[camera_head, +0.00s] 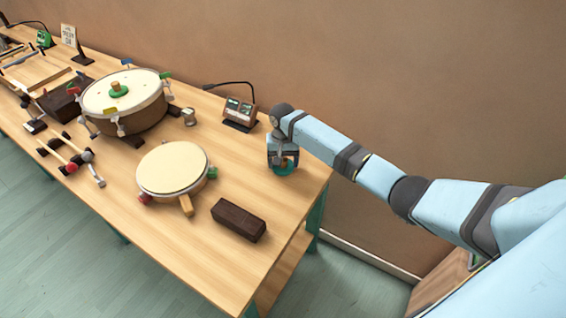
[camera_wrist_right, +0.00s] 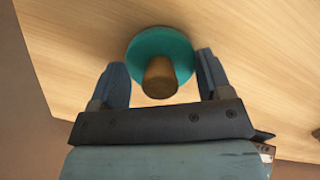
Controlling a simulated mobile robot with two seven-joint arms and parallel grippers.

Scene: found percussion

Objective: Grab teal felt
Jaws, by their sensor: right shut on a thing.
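The teal felt (camera_wrist_right: 148,42) is a round teal disc with a brown wooden knob (camera_wrist_right: 160,80) on top. It is at the right end of the wooden table in the head view (camera_head: 287,170), mostly covered by my gripper. My right gripper (camera_head: 283,162) points down over it. In the right wrist view, its two fingers (camera_wrist_right: 162,68) stand on either side of the disc and knob, and it is shut on the felt. I cannot tell whether the disc is clear of the tabletop. My left gripper is not in view.
A dark brown block (camera_head: 238,220) and a low round drum (camera_head: 172,167) lie left of the gripper. A small device with a cable (camera_head: 240,113) stands behind. A larger drum with a green felt (camera_head: 118,90) is farther left. The table's right edge is close by.

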